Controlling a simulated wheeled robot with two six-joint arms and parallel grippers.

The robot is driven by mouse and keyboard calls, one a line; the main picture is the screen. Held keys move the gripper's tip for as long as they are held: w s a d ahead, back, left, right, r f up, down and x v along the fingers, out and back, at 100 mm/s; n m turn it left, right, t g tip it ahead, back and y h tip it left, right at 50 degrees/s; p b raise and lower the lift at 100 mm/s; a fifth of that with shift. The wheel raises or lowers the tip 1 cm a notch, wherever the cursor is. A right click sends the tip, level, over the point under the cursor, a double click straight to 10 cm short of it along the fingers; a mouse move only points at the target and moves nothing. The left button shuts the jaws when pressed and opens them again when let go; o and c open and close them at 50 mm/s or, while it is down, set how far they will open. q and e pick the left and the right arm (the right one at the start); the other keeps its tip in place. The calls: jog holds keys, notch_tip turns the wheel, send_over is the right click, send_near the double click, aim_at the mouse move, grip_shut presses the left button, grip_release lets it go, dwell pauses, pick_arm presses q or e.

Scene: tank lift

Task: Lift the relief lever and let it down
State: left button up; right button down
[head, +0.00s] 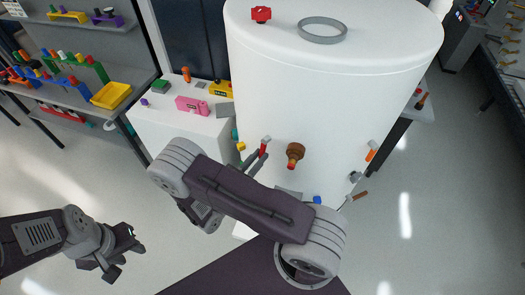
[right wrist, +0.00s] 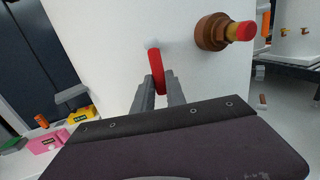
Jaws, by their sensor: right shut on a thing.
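The relief lever (right wrist: 157,68) is a red bar on the side of the white tank (head: 330,100). In the right wrist view it runs from a pale mount at the tank wall down between the two grey fingers. My right gripper (right wrist: 160,92) is shut on it. In the head view the red lever (head: 264,148) shows just left of the brown fitting, and my right arm covers much of this gripper. My left gripper (head: 124,256) is open and empty, low at the left, well apart from the tank.
A brown fitting with a red tip (head: 295,153) sticks out just right of the lever; it also shows in the right wrist view (right wrist: 226,31). A white cabinet with a pink box (head: 192,105) stands left of the tank. The floor at the right is clear.

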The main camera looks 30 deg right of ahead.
jog(key=shift+w+d+f+h+b, duration=0.1)
jog(key=shift+d+f+h+b, duration=0.25)
jog(key=shift+b, duration=0.65)
jog(key=shift+w+d+f+h+b, duration=0.15)
jog(key=shift+h+b, duration=0.4)
jog(key=shift+b, duration=0.4)
jog(key=c, duration=1.5)
grip_release()
jog(key=shift+a+r, duration=0.1)
jog(key=shift+r, duration=0.05)
jog(key=shift+c, duration=0.2)
jog(key=o, duration=0.3)
jog(key=shift+s+a+t, duration=0.1)
jog(key=shift+t, duration=0.3)
jog(key=r+v, duration=0.1)
jog(key=v, duration=0.6)
jog(key=shift+s+a+r, duration=0.15)
jog(key=shift+s+a, duration=0.05)
jog(key=shift+a, duration=0.2)
